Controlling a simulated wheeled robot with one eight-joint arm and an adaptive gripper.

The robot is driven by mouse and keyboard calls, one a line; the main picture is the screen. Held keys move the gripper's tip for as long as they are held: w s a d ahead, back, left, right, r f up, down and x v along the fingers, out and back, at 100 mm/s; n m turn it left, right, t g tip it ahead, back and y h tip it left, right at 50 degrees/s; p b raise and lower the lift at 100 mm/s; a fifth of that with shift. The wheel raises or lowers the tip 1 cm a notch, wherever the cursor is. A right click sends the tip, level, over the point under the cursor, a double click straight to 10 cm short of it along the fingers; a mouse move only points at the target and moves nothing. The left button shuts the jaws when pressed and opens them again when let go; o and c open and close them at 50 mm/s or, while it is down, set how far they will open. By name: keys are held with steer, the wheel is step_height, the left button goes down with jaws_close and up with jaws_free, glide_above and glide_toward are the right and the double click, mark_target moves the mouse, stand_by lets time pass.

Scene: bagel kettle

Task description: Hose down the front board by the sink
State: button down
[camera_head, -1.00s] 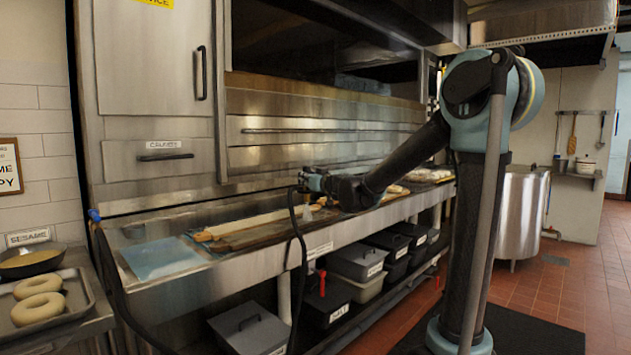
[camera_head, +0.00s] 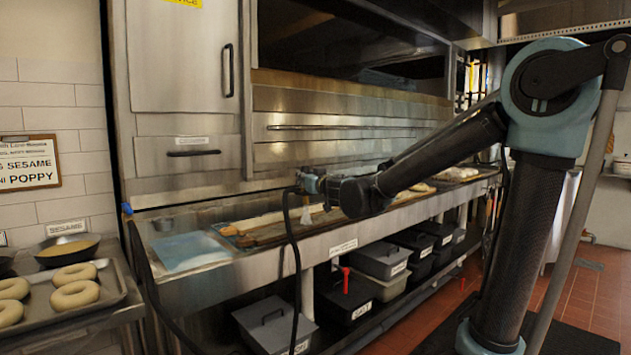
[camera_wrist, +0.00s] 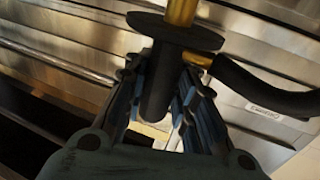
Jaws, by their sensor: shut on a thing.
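My gripper (camera_head: 313,185) is shut on a hose sprayer, which has a black grip (camera_wrist: 158,95) and a brass tube (camera_wrist: 181,12) in the wrist view. Its black hose (camera_head: 296,255) hangs down past the counter's front edge. A small pale cone (camera_head: 306,216) shows just below the sprayer and looks like spray. Long wooden boards lie on the counter below and left of my gripper; the front board (camera_head: 268,238) is the darker brown one along the front edge. The sink (camera_head: 190,252), pale blue inside, is left of the boards. The front board's right part is partly hidden by my arm.
A tray of bagels (camera_head: 75,295) and a dark pan (camera_head: 66,250) stand at the left. Lidded bins (camera_head: 380,262) fill the shelf under the counter. The steel oven front (camera_head: 340,125) rises behind the boards. More baked goods lie farther right.

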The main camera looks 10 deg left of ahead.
steer(key=s+a, duration=1.1)
steer(key=s, duration=0.4)
steer(key=s+a, duration=1.2)
steer(key=s, duration=0.2)
steer(key=shift+s, duration=0.35)
steer(key=shift+a, duration=0.1)
stand_by(1.2)
